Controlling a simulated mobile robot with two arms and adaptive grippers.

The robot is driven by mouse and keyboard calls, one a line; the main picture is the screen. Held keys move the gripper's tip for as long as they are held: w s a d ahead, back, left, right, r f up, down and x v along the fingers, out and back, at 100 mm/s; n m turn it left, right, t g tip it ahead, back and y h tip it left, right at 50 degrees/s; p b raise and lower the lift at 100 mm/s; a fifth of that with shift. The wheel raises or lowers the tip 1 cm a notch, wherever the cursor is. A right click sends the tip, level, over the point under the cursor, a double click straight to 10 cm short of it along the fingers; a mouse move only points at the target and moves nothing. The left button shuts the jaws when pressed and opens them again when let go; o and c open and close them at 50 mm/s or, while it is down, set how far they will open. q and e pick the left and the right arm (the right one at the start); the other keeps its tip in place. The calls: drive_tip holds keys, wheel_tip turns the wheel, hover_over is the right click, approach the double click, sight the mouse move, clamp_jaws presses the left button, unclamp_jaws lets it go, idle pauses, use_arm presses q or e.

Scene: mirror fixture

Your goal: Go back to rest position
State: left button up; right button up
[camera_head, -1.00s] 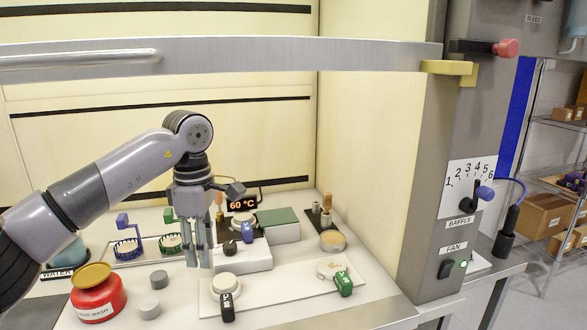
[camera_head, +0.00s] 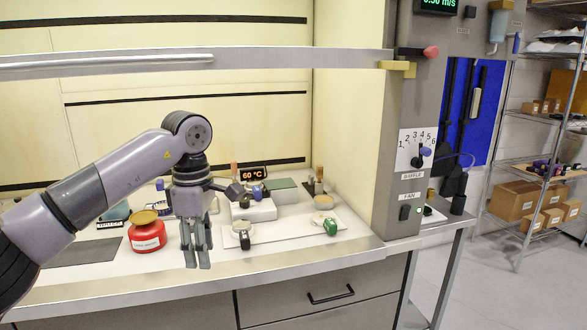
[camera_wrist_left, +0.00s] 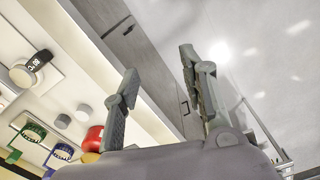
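My left gripper (camera_head: 196,256) hangs with its fingers pointing down in the head view, in front of the worktop's front part. It is also in the left wrist view (camera_wrist_left: 160,68), where its two fingers stand apart with nothing between them. The gripper is open and empty. My right arm and gripper do not show in either view.
A metal sash bar (camera_head: 280,60) crosses above. Drawers (camera_head: 340,300) lie below. A shelf rack (camera_head: 530,130) stands right; floor there is clear.

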use_arm(q)
drive_tip(key=w+d+f+n+h, duration=0.2)
drive_tip(key=d+f+n+h, duration=0.9)
drive_tip(key=d+f+h, duration=0.7)
drive_tip(key=a+f+n+t+y, duration=0.4)
drive_tip(key=a+f+n+t, duration=0.15)
drive_tip(key=f+n, duration=0.7)
drive_tip(key=a+f+n+t+y, duration=0.4)
drive_tip(key=f+n+t, duration=0.3)
drive_tip(key=f+n, duration=0.5)
drive_tip(key=s+a+f+n+g+y, duration=0.2)
drive_tip(key=s+a+f+n+y, duration=0.25)
drive_tip(key=s+f, duration=0.65)
drive_tip(key=s+a+f+n+g+y, duration=0.25)
drive_tip(key=s+a+f+n, duration=0.25)
drive_tip(key=s+f, duration=0.55)
drive_tip(key=s+a+f+n+g+y, duration=0.1)
drive_tip(key=s+f, duration=0.3)
drive_tip(key=s, duration=0.6)
drive_tip(key=s+a+f+n+g+y, duration=0.1)
drive_tip(key=s+a+f+n+g, duration=0.1)
drive_tip(key=s, duration=0.9)
drive_tip(key=s+a+f+n+g+y, duration=0.1)
drive_tip(key=s+f+n+g, duration=0.3)
drive_tip(key=s, duration=0.6)
wheel_tip(320, 180, down, 2)
drive_tip(key=shift+s+a+f, duration=0.2)
drive_tip(key=shift+s+a, duration=0.15)
drive_tip(key=shift+a, duration=0.2)
